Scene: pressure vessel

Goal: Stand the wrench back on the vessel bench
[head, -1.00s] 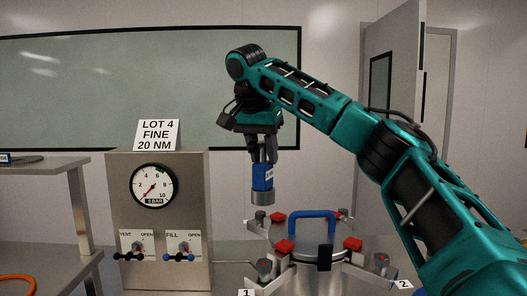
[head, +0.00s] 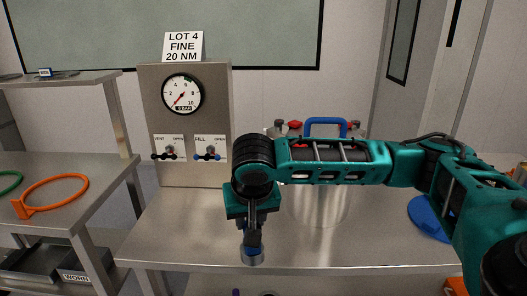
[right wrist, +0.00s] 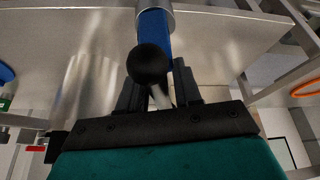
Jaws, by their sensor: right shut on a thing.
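The wrench (head: 253,257) has a blue body and a grey metal socket end pointing down. It also shows in the right wrist view (right wrist: 154,28), with a black ball in front of it. My right gripper (head: 252,238) is shut on the wrench and holds it upright near the front edge of the vessel bench (head: 185,232). Whether the socket touches the bench top cannot be told. The vessel with its blue handle (head: 325,121) stands behind my right arm, which hides much of it. My left gripper is not in view.
A gauge panel (head: 183,115) with two valve levers stands at the bench's back left. A side table at left holds an orange ring (head: 57,178) and a green ring. A blue disc (head: 424,214) lies on the bench at right. The bench's front left is clear.

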